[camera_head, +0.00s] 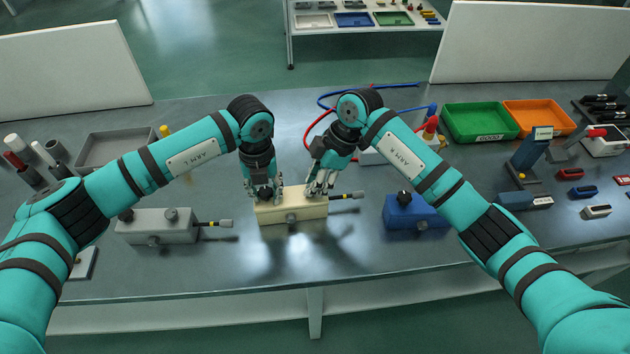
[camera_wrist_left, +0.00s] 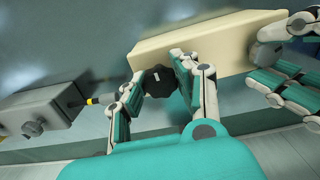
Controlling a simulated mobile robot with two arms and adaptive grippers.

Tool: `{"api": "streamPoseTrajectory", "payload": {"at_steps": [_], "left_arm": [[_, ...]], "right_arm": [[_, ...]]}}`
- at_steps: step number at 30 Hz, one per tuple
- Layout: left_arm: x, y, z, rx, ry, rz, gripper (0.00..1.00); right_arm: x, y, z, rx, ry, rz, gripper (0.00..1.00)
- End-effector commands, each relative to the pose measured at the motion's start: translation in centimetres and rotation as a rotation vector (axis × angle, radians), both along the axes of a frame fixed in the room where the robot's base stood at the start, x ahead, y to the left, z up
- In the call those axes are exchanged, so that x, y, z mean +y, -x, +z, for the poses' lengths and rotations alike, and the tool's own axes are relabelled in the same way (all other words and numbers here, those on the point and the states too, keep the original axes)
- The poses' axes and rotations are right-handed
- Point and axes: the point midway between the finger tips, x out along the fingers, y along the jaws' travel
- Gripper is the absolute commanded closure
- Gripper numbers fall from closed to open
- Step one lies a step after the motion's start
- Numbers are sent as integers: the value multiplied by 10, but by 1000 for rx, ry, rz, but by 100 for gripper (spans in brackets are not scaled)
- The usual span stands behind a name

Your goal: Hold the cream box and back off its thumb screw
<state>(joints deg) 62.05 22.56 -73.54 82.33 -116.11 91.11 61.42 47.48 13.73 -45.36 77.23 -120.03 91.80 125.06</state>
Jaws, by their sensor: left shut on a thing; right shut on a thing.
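The fingers partly hide the thumb screw in the head view.
A grey box (camera_head: 165,232) stands left and a blue box (camera_head: 425,213) right, each with a black knob. An empty grey tray (camera_head: 112,152) is at back left. Green (camera_head: 480,122) and orange (camera_head: 540,117) bins stand at back right.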

Motion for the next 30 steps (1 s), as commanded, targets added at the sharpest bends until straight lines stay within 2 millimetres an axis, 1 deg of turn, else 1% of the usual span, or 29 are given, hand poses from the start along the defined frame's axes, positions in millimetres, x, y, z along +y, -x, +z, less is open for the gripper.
{"api": "streamPoseTrajectory", "payload": {"at_steps": [30], "left_arm": [[0, 0, 1, -1, 0, 0, 100]], "right_arm": [[4, -6, 1, 1, 3, 966, 100]]}}
